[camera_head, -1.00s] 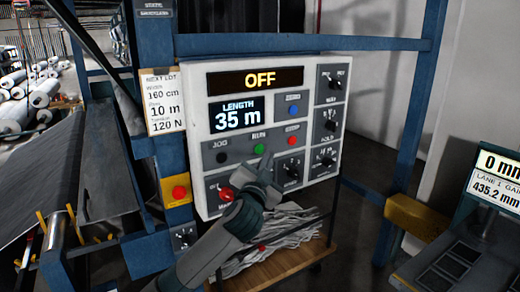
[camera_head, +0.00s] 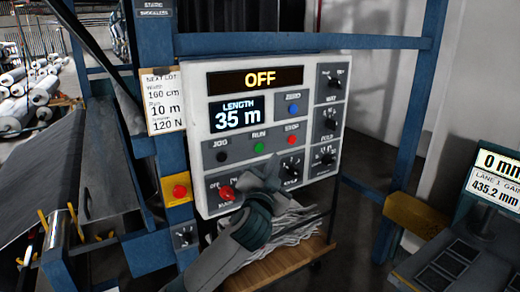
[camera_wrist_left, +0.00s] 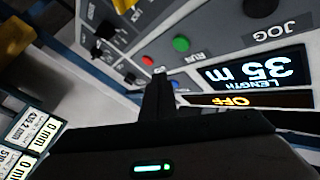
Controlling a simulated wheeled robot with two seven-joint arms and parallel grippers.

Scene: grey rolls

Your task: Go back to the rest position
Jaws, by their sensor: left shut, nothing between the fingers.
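My left gripper (camera_head: 270,172) is shut and empty in the head view. It is in front of the lower part of the white control panel (camera_head: 200,130), below the green RUN button (camera_head: 259,147). The gripper hides part of the panel's lower row. I cannot tell whether its tips touch the panel. In the left wrist view the closed fingers (camera_wrist_left: 158,80) point toward the panel face, near the green button (camera_wrist_left: 181,44) and red button (camera_wrist_left: 147,61). The top display (camera_head: 260,79) reads OFF and the length display (camera_head: 240,114) reads 35 m. My right gripper is out of view.
A blue frame (camera_head: 300,43) surrounds the panel. A red stop button (camera_head: 180,191) on a yellow box is at its left. Below is a wooden cart shelf (camera_head: 285,262) with grey strips. A second screen (camera_head: 495,180) stands at the right.

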